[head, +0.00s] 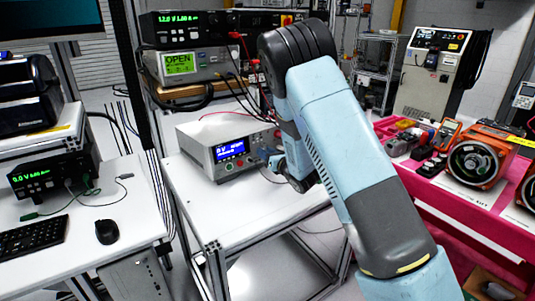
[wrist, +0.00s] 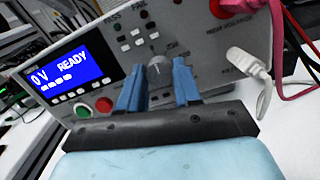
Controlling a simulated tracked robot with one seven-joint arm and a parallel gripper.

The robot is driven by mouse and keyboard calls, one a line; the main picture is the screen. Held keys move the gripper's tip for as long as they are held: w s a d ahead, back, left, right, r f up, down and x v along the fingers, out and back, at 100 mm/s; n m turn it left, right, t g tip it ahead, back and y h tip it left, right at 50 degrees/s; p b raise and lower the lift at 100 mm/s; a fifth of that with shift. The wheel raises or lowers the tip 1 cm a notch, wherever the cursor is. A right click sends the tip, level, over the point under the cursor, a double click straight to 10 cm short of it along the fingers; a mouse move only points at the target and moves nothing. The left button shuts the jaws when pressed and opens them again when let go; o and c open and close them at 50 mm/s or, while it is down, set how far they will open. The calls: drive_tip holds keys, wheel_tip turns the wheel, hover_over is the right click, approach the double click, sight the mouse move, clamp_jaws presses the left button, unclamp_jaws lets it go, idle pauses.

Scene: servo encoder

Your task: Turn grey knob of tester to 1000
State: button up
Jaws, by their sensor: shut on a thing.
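The tester (head: 203,150) is a light grey box on the white table, with a blue lit screen. In the wrist view its screen (wrist: 72,75) reads 0 V and READY. The grey knob (wrist: 158,66) is on its front panel, right of the screen, with a light pointer mark. My gripper (wrist: 157,72) has its two blue fingers on either side of the knob and is shut on it. Parts of the dial markings are too small to read. In the head view my gripper (head: 279,162) is at the tester's right front, and the knob is hidden by my arm.
A red connector with red cables (wrist: 277,12) and a white plug (wrist: 247,62) are right of the knob. Green (wrist: 82,110) and red (wrist: 104,104) buttons sit below the screen. Stacked instruments (head: 190,65) stand behind the tester. The white table (head: 215,215) is clear in front.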

drive_tip(key=shift+w+d, duration=0.1)
drive_tip(key=shift+d, duration=0.05)
drive_tip(key=m+h, duration=0.1)
drive_tip(key=m, duration=1.5)
drive_tip(key=m+g+h, duration=0.1)
drive_tip(key=m, duration=0.7)
drive_tip(key=shift+h, duration=0.3)
drive_tip(key=shift+m, duration=0.3)
drive_tip(key=o, duration=0.7)
drive_tip(key=shift+w+f, duration=0.1)
drive_tip(key=o, duration=0.3)
drive_tip(key=shift+o, duration=0.2)
